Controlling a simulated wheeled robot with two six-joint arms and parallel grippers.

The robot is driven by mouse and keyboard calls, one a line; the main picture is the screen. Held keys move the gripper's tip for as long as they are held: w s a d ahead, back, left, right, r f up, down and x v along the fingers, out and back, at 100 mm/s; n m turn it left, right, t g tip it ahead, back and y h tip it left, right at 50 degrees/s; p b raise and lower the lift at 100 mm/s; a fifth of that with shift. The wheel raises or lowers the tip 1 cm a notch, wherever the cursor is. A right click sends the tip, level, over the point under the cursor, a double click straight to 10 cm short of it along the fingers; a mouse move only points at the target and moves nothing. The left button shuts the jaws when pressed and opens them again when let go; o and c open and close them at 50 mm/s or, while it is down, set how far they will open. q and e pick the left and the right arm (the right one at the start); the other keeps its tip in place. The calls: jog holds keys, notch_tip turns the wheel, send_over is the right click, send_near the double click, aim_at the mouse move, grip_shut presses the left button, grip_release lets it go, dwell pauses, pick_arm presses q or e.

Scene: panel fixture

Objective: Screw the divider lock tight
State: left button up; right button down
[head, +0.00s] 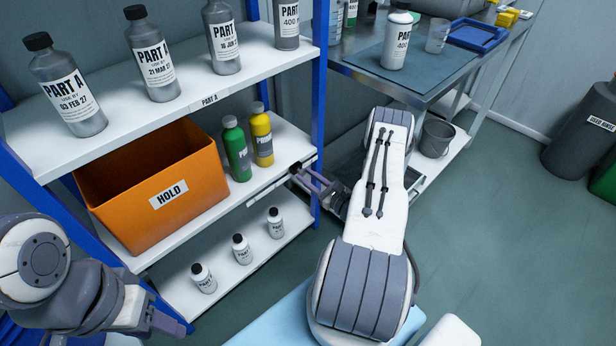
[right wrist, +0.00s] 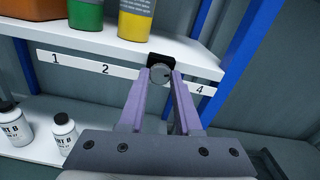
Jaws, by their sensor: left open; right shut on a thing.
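The divider lock is a round grey knob (right wrist: 160,73) on a black block (right wrist: 161,59) at the front edge of the middle shelf. It sits on the numbered strip (right wrist: 88,66) between the 2 and the 4, covering that spot. My right gripper (right wrist: 163,82) is shut on the knob, one purple finger on each side; it also shows in the head view (head: 302,175), reaching the shelf edge from the right. The divider behind the block cannot be made out. My left gripper (head: 172,322) is open and empty at the lower left, in front of the shelves.
An orange HOLD bin (head: 165,190), a green bottle (head: 236,150) and a yellow bottle (head: 261,136) stand on the middle shelf. Large Part A bottles (head: 153,55) stand above, small white bottles (head: 242,249) below. A blue post (head: 320,90) rises close right of the knob.

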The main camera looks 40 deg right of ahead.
jog(key=shift+f+m, duration=0.1)
jog(key=shift+m, duration=0.3)
jog(key=c, duration=0.6)
grip_release()
jog(key=s+p, duration=0.1)
jog(key=s, duration=0.9)
jog(key=shift+s+d, duration=0.25)
jog(key=shift+d, duration=0.2)
